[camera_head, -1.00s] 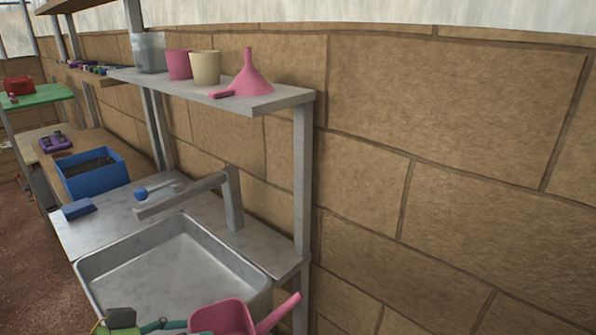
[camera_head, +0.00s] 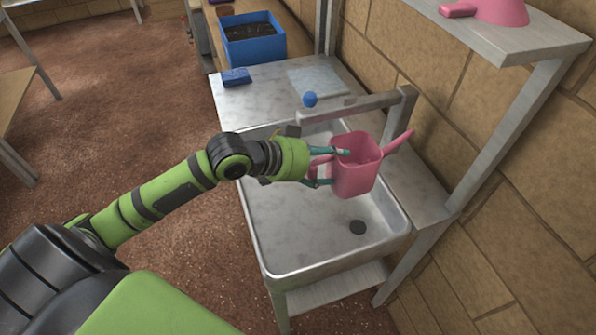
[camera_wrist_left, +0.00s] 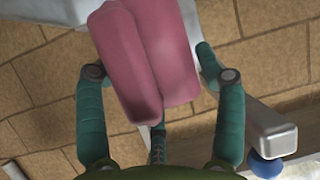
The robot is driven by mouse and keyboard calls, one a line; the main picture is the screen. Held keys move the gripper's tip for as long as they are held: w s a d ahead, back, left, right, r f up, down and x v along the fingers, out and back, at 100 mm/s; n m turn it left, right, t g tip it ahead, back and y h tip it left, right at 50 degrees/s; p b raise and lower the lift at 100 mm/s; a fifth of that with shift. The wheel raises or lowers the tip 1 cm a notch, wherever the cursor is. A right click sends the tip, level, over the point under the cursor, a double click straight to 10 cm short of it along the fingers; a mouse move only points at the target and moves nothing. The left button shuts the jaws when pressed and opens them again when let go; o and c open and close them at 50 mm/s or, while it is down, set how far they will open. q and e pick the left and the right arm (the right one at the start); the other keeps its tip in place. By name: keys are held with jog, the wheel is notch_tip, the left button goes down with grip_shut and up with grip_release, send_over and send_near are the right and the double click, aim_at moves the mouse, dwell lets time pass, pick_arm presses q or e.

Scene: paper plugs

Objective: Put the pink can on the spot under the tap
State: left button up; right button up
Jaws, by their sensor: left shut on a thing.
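The pink can (camera_head: 355,178) is a square watering can with a spout pointing right. My left gripper (camera_head: 326,167) is shut on its left side, and the can looks upright, held over the sink (camera_head: 290,235). In the left wrist view the can (camera_wrist_left: 135,60) sits between my teal fingers (camera_wrist_left: 150,85). The grey tap (camera_head: 365,104) has a post at the back and a long level spout just behind the can. No marked spot shows under the tap; the gripper and can hide part of the basin there. My right gripper is not in view.
A blue knob (camera_head: 310,99) is by the tap. A blue sponge (camera_head: 236,77) and a blue box of soil (camera_head: 251,40) stand beyond the sink. A dark drain (camera_head: 358,227) shows in the basin. A shelf (camera_head: 500,40) with a pink funnel (camera_head: 500,10) overhangs at right.

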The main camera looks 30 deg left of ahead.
pick_arm(q)
jog(key=a+f, duration=1)
jog(key=a, duration=0.1)
jog(key=shift+a+f, duration=0.25)
jog(key=shift+f, duration=0.1)
jog(key=shift+f+b, duration=0.6)
jog(key=shift+b, duration=0.4)
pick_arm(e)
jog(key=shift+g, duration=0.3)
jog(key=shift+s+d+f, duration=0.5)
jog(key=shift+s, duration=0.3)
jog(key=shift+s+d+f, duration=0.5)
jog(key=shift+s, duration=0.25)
pick_arm(q)
jog(key=o, duration=1.6)
jog(key=shift+s, duration=0.1)
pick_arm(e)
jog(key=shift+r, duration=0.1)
